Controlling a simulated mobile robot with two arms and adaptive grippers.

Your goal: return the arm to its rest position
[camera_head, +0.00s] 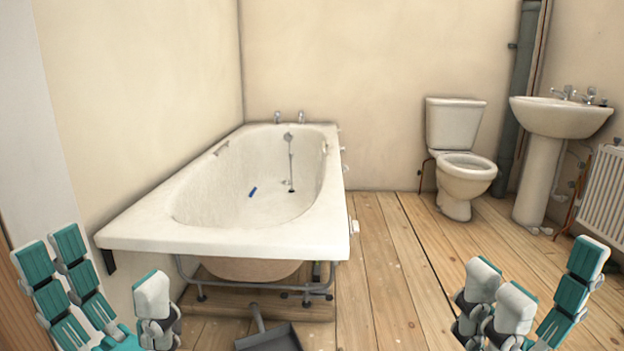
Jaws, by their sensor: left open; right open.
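My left gripper (117,293) is in the lower left corner, open and empty, with its teal-padded fingers pointing up. My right gripper (532,288) is in the lower right corner, also open and empty, above the wooden floor. Neither gripper touches anything that I can see. The arm links behind both grippers are cut off by the bottom edge of the view.
A white bathtub (140,232) stands ahead along the left wall, a small blue item (253,191) inside it. A grey dustpan-like tool (268,337) lies before it. A toilet (463,185), basin (560,118) and radiator (604,192) are right. Floorboards (385,260) between are clear.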

